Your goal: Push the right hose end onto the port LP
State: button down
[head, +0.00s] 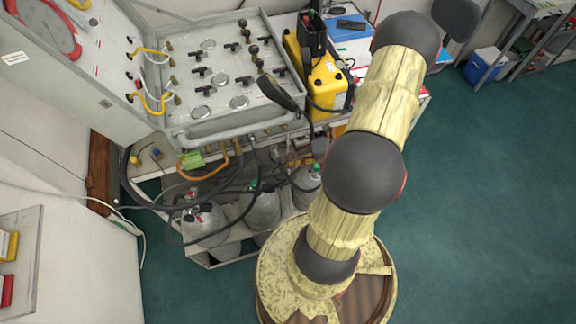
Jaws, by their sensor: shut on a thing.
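A grey sloped air panel (222,85) with several black valve handles and round gauges stands at the upper left. I cannot make out a label LP or tell which fitting is that port. Several black hoses (178,213) hang in loops below the panel, and an orange hose (202,178) curves under its front edge. I cannot tell which one has the right hose end. My arm rises from the bottom middle to the upper right. My gripper does not show, nor does anything that it holds.
Grey gas cylinders (262,208) stand in a low rack below the panel. A blue cooler (485,64) is at the far right. The green floor (480,200) is clear on the right.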

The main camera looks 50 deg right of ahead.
aim_at(277, 147)
jog(key=w+d, duration=0.1)
jog(key=w+d+b, duration=0.1)
jog(key=w, duration=0.1)
jog(key=shift+w, duration=0.25)
jog(key=shift+r, duration=0.1)
dwell(0.5)
jog(key=shift+w+d+p, duration=0.3)
jog(key=shift+w+d, duration=0.35)
jog(key=shift+w, duration=0.25)
dwell(1.4)
jog(key=shift+w+d, duration=0.2)
dwell(0.4)
jog(key=c, duration=2.1)
grip_release()
jog(key=shift+w, duration=0.15)
jog(key=o, duration=0.4)
